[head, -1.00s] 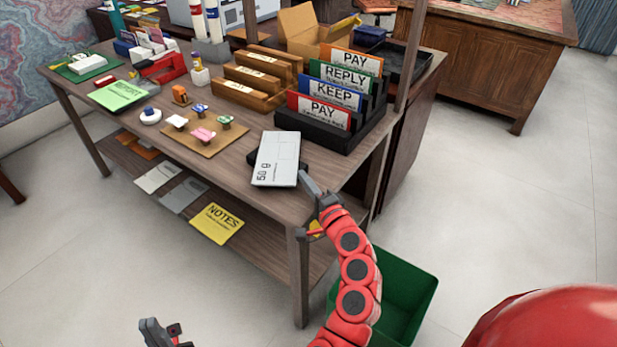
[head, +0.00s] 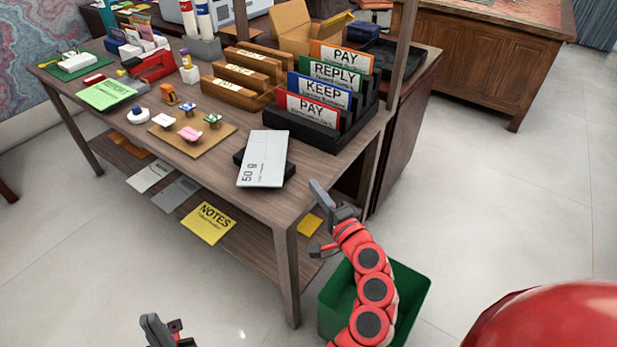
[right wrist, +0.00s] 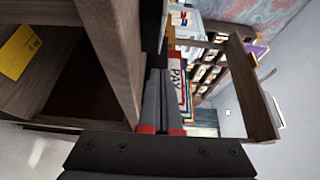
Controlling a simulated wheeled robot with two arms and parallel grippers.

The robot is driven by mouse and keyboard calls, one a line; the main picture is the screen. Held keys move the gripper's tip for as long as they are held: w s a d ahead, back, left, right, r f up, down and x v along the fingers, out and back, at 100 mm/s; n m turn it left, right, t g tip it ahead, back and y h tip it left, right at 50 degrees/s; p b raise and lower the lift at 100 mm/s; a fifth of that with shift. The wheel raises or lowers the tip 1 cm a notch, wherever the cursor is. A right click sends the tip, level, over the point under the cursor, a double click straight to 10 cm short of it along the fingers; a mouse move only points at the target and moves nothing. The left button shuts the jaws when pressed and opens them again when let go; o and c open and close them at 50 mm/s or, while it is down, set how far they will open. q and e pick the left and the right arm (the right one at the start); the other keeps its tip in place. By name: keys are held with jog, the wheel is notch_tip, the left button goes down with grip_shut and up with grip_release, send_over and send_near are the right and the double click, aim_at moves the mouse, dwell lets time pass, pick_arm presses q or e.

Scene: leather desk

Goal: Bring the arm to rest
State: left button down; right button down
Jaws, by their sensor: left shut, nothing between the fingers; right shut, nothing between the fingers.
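My right arm reaches up from the bottom of the head view, and its gripper (head: 327,222) is in the air off the desk's front right corner, apart from the desk. In the right wrist view its two fingers (right wrist: 161,105) lie together, shut and empty. My left gripper (head: 165,332) is at the bottom edge of the head view, left of the right arm, over the floor. It is shut with nothing in it, and most of its arm is out of the frame.
The wooden desk (head: 230,180) carries a white envelope-like slab (head: 263,158) marked 50 g at its front edge and a black file rack (head: 318,130) with labelled cards. A green bin (head: 408,292) stands on the floor beneath my right arm. Floor to the right is clear.

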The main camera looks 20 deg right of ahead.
jog(key=s, duration=0.3)
jog(key=shift+s+d+p, duration=0.1)
jog(key=shift+d+p, duration=0.25)
jog(key=shift+d, duration=0.05)
